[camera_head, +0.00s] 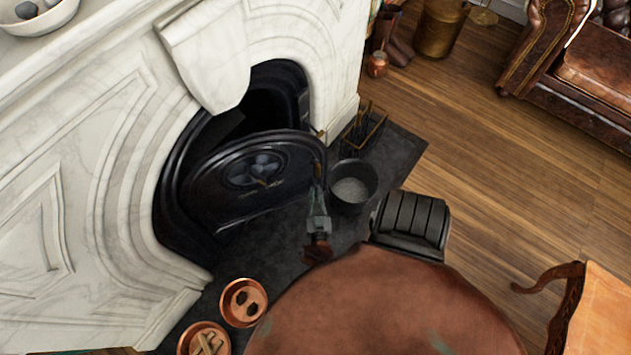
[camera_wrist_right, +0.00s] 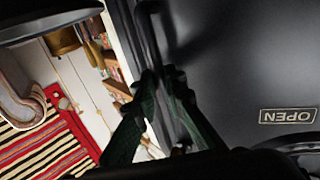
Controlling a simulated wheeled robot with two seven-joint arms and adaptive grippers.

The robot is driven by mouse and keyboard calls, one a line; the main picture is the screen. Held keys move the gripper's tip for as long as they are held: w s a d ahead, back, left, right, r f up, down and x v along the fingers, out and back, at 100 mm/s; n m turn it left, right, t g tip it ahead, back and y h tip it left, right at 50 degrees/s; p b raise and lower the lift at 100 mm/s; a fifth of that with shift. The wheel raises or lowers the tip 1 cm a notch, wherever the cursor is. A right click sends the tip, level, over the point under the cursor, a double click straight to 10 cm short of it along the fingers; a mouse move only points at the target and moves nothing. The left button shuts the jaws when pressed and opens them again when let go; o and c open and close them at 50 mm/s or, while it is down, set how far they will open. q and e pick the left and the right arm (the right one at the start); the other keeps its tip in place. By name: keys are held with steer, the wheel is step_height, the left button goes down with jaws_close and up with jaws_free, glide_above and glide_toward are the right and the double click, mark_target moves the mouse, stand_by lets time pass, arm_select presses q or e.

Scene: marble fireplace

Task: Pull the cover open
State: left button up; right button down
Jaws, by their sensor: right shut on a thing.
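The black fireplace cover (camera_head: 225,195) has an arched top and a round vent with a petal pattern. It stands partly swung out from the dark fireplace opening (camera_head: 268,98), leaving a gap behind its top and right side. My right gripper (camera_head: 318,190) is at the cover's right edge. In the right wrist view the cover (camera_wrist_right: 235,70) fills the right side, with an OPEN label upside down. There my right gripper (camera_wrist_right: 162,78) is shut on a thin dark bar handle (camera_wrist_right: 148,35) along the cover's edge. My left gripper is not in view.
A dark bucket (camera_head: 353,187) stands close right of my right gripper. A rack of fire tools (camera_head: 362,130) stands behind it. Copper dishes (camera_head: 243,303) lie at the front left. Marble (camera_head: 110,190) frames the opening. Wooden floor (camera_head: 490,150) is clear to the right.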

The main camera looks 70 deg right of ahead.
steer(key=c, duration=2)
jaws_free()
steer(key=shift+w+a, duration=0.35)
steer(key=shift+w, duration=0.15)
steer(key=shift+c, duration=0.2)
steer(key=shift+o, duration=0.4)
steer(key=shift+s+d, duration=0.15)
steer(key=shift+s+d, duration=0.1)
